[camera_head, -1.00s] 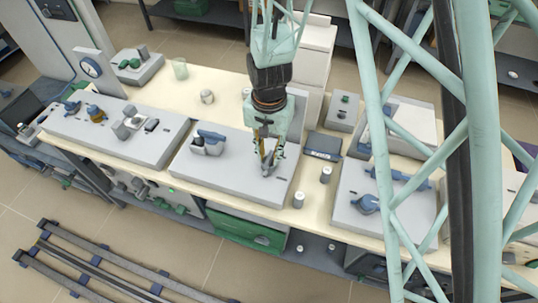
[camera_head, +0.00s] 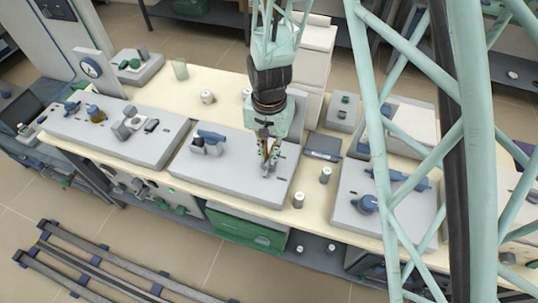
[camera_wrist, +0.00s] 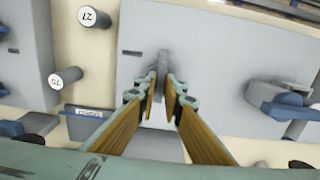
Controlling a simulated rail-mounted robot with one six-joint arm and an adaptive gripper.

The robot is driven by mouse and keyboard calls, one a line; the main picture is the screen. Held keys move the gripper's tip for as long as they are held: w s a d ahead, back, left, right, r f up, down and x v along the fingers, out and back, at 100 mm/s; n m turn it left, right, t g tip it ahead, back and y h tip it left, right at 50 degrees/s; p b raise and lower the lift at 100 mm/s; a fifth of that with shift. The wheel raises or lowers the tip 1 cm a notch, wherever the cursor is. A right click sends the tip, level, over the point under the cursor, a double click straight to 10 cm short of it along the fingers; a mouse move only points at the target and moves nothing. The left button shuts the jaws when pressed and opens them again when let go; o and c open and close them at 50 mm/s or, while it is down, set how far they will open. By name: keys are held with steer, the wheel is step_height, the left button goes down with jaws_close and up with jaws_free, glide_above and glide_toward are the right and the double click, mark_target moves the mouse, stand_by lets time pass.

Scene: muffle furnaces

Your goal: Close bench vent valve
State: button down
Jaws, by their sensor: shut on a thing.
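My gripper (camera_head: 267,163) points down over the right part of the middle grey panel (camera_head: 238,163). In the wrist view my gripper (camera_wrist: 163,88) has its two fingers on either side of a small upright grey handle (camera_wrist: 162,58), closed on it. This handle stands up from the grey panel (camera_wrist: 200,55); I take it for the vent valve, though no label on it can be read. The fingertips hide most of it in the head view. A dark blue lever fitting (camera_head: 210,138) sits on the same panel to the left, and also shows in the wrist view (camera_wrist: 285,100).
Small numbered cylinders (camera_head: 325,175) and a dark blue labelled block (camera_head: 322,146) stand right of the panel. Another panel with blue handles (camera_head: 385,205) lies farther right, behind my lattice frame. A left panel (camera_head: 110,128) carries several fittings. White cabinets (camera_head: 315,60) stand behind.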

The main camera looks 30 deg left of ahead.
steer(key=shift+n, duration=0.4)
steer(key=n+b, duration=0.1)
steer(key=n, duration=0.2)
steer(key=shift+n, duration=0.4)
steer(key=n+b, duration=0.1)
steer(key=n, duration=0.3)
steer(key=n+b, duration=0.1)
steer(key=n, duration=0.4)
steer(key=shift+n+b, duration=0.45)
steer(key=shift+n, duration=1.65)
steer(key=c, duration=2.7)
jaws_free()
steer(key=shift+c, duration=0.2)
